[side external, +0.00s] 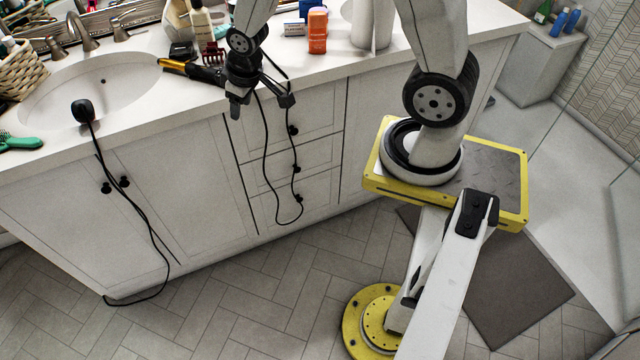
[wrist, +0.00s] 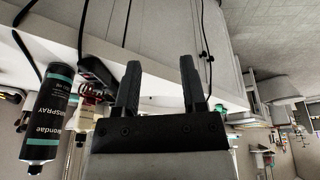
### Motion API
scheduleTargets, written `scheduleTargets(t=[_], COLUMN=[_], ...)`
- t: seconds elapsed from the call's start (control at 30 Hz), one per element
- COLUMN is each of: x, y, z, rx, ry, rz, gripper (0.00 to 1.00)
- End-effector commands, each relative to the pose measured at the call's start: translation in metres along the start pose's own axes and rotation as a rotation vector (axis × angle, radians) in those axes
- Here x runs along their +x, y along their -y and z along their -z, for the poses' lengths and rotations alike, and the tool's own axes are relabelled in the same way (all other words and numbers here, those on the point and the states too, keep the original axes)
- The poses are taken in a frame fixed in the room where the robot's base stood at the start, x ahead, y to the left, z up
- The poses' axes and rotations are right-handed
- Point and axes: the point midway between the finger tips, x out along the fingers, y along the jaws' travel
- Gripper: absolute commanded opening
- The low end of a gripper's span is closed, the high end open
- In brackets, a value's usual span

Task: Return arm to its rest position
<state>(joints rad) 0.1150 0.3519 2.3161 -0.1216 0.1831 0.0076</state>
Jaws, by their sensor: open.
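My gripper (side external: 262,100) is at the front edge of the bathroom counter in the side view, its fingers pointing down past the edge. The two fingers are spread apart with nothing between them. In the wrist view my gripper (wrist: 160,85) shows both dark fingers, with an empty gap between them. A black styling tool with a gold end (side external: 190,69) lies on the counter just left of my gripper, partly hidden behind it. A black cord (side external: 268,180) hangs in a loop down the drawer fronts below my gripper.
The sink (side external: 95,85) is at left, with a black plug (side external: 83,110) and cord over the edge. A red comb-like item (side external: 213,55), an orange bottle (side external: 317,31) and a green brush (side external: 18,142) stand or lie on the counter. A hairspray bottle (wrist: 48,115) shows in the wrist view.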

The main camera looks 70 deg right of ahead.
Motion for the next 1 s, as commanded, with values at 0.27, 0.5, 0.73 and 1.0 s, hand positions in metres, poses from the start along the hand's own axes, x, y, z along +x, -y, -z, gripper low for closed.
scheduleTargets(t=[0.27,0.5,0.73,1.0], x=[-0.048,-0.069,-0.072,-0.072], y=[0.027,0.040,0.043,0.043], z=[-0.037,-0.062,-0.068,-0.068], rx=[-0.001,0.000,0.000,0.000], ry=[0.028,0.050,0.057,0.057], rz=[0.030,0.051,0.055,0.055], gripper=[0.53,0.53,0.53,0.53])
